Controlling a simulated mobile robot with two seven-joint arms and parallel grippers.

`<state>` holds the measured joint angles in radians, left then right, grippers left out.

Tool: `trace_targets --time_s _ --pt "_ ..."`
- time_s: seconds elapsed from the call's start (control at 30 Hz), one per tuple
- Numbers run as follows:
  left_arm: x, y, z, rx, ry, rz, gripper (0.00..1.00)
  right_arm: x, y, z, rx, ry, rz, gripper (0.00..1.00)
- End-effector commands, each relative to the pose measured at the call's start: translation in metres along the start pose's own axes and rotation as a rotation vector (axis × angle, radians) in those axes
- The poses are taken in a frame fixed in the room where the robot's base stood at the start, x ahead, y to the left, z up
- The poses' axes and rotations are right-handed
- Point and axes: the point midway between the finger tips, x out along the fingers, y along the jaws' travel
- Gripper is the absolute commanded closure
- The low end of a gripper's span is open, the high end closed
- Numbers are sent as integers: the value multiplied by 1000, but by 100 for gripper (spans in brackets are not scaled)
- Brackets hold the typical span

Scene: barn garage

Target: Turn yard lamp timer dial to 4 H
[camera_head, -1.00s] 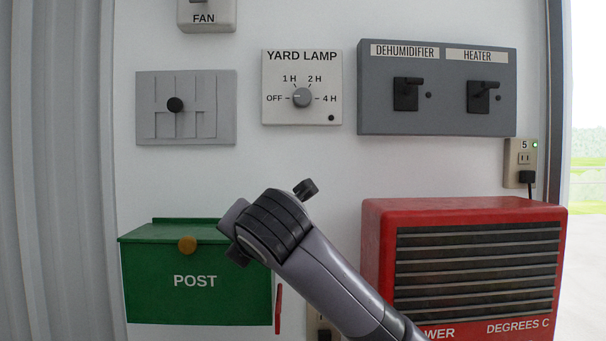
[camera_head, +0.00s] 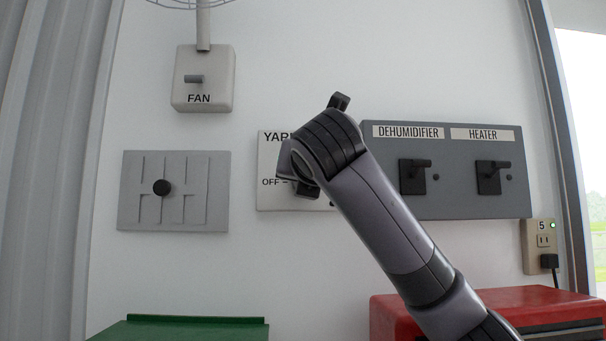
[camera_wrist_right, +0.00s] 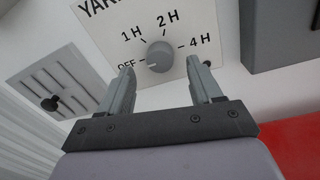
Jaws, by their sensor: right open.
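The yard lamp timer is a pale square plate (camera_wrist_right: 115,22) with a round grey dial (camera_wrist_right: 160,55) marked OFF, 1 H, 2 H and 4 H. The dial's pointer mark looks turned toward OFF. My right gripper (camera_wrist_right: 163,80) is open and empty, with its fingers apart just below the dial in the right wrist view; no contact shows. In the head view my right arm covers the dial and most of the yard lamp plate (camera_head: 268,168). The right fingers are mostly hidden there. My left gripper is not in view.
A grey panel with dehumidifier (camera_head: 412,176) and heater (camera_head: 492,176) switches stands right of the timer. A slotted grey plate with a black knob (camera_head: 161,187) is to the left. The fan switch box (camera_head: 203,80) is above left.

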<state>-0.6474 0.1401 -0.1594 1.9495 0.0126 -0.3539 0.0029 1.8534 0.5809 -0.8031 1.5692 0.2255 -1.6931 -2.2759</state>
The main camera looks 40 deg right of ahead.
Motion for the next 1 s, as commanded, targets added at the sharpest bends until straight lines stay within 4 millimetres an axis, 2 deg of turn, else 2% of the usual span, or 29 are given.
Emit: trace_targets --time_s 0.1,0.23,0.57,0.73,0.77,1.0 --pt "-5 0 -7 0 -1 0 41 19 0 2 0 2 -3 36" --pt "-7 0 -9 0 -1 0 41 31 0 1 1 2 -1 36" --pt "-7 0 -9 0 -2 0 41 36 0 -1 2 0 0 36" --pt "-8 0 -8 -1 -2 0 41 36 0 0 2 0 0 88" --pt "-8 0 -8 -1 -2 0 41 36 0 0 2 0 0 92" --pt "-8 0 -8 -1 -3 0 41 36 0 0 16 -1 1 92"
